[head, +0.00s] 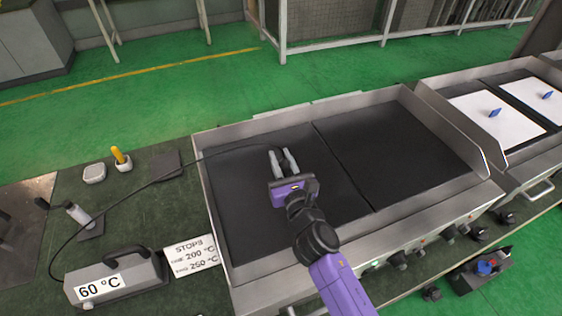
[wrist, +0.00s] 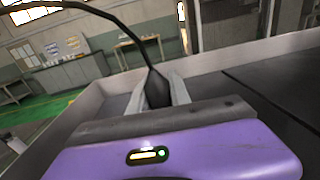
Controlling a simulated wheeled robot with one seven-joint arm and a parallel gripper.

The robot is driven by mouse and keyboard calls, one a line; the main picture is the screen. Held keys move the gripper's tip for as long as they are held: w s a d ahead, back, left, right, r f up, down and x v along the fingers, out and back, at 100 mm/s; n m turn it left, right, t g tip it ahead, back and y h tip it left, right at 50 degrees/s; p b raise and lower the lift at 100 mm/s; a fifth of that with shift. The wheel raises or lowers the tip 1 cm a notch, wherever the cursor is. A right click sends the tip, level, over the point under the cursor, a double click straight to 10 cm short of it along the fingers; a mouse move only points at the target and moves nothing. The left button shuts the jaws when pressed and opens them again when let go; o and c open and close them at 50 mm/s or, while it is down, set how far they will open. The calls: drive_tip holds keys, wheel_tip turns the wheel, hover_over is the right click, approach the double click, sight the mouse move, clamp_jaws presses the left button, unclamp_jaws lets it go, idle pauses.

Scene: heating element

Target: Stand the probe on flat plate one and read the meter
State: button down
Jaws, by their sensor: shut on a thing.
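My gripper (head: 284,160) is over the left dark plate (head: 240,205) of the near griddle, toward its far side. It is shut on the probe, whose black body (wrist: 157,90) shows between the fingers in the wrist view. The probe's tip is hidden, so I cannot tell whether it touches the plate. A black cable (head: 150,183) runs from the probe to the grey meter (head: 135,277) on the green bench at the left. The meter's display reads 60 °C. A right dark plate (head: 400,150) lies beside the left one.
A printed card (head: 191,255) with 200 °C and 250 °C lies between meter and griddle. A yellow-handled thing (head: 120,158) and a white block (head: 94,173) are on the bench. Raised metal walls edge the griddle. A second griddle at the right has white sheets (head: 488,125) with blue pieces.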

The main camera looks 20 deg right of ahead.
drive_tip(key=shift+f, duration=0.15)
drive_tip(key=c, duration=1.2)
unclamp_jaws()
drive_tip(key=shift+r, duration=0.25)
drive_tip(key=s, duration=0.8)
drive_tip(key=s+a, duration=0.1)
drive_tip(key=s, duration=0.3)
drive_tip(key=shift+b, duration=0.35)
